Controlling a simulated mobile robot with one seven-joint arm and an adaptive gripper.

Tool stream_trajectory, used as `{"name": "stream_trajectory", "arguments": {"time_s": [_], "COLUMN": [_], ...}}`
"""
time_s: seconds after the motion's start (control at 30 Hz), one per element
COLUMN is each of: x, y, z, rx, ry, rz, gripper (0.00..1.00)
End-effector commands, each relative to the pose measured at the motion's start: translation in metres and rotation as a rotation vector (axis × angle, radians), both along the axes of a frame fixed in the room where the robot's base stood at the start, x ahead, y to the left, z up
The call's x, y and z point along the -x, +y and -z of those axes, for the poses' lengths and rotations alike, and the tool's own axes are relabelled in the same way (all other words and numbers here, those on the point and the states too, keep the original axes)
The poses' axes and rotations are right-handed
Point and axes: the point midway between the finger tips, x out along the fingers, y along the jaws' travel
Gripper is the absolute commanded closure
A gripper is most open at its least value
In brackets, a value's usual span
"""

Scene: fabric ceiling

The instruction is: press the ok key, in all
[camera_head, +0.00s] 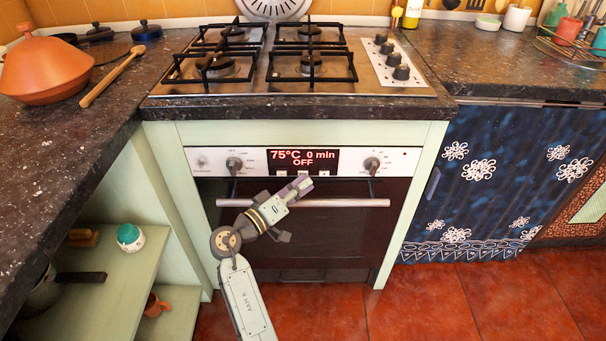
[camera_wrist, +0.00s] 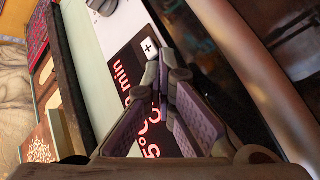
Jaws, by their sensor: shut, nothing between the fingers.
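The oven's black display (camera_head: 303,158) reads "75°C 0 min OFF" in red in the head view. Small pale keys (camera_head: 282,174) sit along its lower edge, too small there to read. In the wrist view the display (camera_wrist: 122,75) appears turned on its side, with a white plus key (camera_wrist: 150,48) beside the fingertips. I cannot make out the ok key; my fingers cover part of the key row. My gripper (camera_head: 304,182) is shut and empty, its tips just in front of the display's lower edge. It also shows in the wrist view (camera_wrist: 166,72). I cannot tell whether the tips touch the panel.
Knobs flank the display, one at left (camera_head: 234,164) and one at right (camera_head: 372,164). A gas hob (camera_head: 290,88) is above. Red floor tiles (camera_head: 430,305) in front are clear.

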Motion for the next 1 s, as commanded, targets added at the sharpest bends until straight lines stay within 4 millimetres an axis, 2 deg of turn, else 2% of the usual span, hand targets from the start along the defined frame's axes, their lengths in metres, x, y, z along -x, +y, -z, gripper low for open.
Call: {"name": "stream_trajectory", "arguments": {"time_s": [0.23, 0.6, 1.0], "x": [0.013, 0.016, 0.055], "y": [0.000, 0.000, 0.001], "z": [0.000, 0.000, 0.001], "rx": [0.000, -0.001, 0.000], "ry": [0.001, 0.001, 0.002], "rz": [-0.001, -0.001, -0.001], "gripper": [1.00, 1.00, 1.00]}}
